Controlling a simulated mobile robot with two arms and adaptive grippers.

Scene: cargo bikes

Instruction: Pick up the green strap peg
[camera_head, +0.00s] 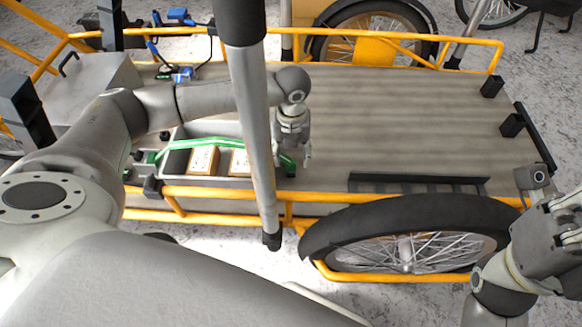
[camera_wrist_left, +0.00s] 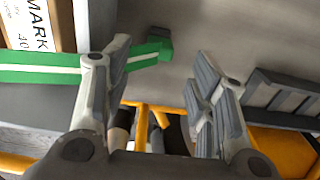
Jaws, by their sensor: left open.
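The green strap (camera_head: 200,143) runs over a grey crate on the cargo bike's deck. A dark green peg (camera_head: 288,163) sits at its right end, and it also shows in the left wrist view (camera_wrist_left: 160,43). My left gripper (camera_head: 306,158) points down just right of the peg. In the left wrist view its open, empty fingers (camera_wrist_left: 162,75) stand apart, with the peg beyond and between them. The near finger overlaps part of the strap. My right gripper (camera_head: 563,212) is at the right edge, partly cut off, and its jaw state is unclear.
The grey crate (camera_head: 178,164) holds cardboard boxes (camera_head: 203,160). A grey pole (camera_head: 254,110) stands in front of the deck. Yellow rails (camera_head: 210,192) and a wheel (camera_head: 405,235) line the near side. The deck (camera_head: 400,115) is mostly clear right of the gripper.

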